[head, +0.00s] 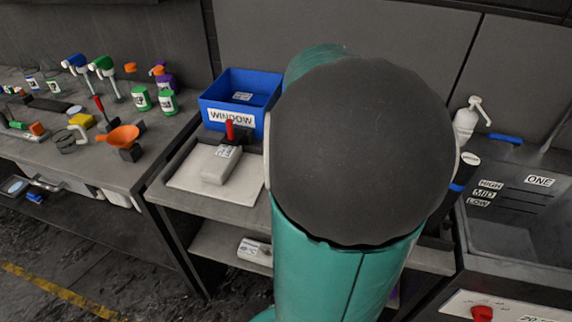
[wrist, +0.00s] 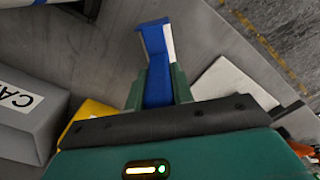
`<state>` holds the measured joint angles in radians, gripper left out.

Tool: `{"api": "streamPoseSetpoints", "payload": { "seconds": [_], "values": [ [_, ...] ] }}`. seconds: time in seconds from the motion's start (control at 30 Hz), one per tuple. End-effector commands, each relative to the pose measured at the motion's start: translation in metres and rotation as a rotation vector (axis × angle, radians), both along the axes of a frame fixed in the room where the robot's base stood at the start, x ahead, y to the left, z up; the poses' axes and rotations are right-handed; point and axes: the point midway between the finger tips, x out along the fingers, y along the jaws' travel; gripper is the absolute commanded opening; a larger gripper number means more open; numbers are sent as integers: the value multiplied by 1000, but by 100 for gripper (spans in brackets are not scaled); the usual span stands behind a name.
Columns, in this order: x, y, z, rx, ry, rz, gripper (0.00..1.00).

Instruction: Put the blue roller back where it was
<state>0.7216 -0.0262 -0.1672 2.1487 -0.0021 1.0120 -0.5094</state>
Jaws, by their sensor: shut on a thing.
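The blue roller (wrist: 154,42) is in the wrist view, with a blue handle and a pale strip along its far end. My gripper (wrist: 157,85) has its green fingers shut on the handle, and the far end sticks out beyond the fingertips. A grey work surface (wrist: 103,50) shows behind the roller; I cannot tell whether they touch. In the head view my arm covers the middle, and the gripper and its grip on the roller are hidden.
A grey box (wrist: 28,112) and a white mat (wrist: 222,84) flank the gripper. In the head view, a blue WINDOW bin (head: 232,116) stands behind a pale mat (head: 185,179). Bottles and an orange funnel (head: 122,137) crowd the left bench. A grey basin (head: 515,235) is at right.

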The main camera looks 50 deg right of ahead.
Motion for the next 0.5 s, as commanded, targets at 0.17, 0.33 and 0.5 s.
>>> {"api": "streamPoseSetpoints", "payload": {
  "seconds": [0.17,0.33,0.5],
  "values": [
    [-1,1,-23,3,1,-1,2],
    [0,1,-22,1,1,0,2],
    [0,1,-26,1,1,0,2]
  ]
}}
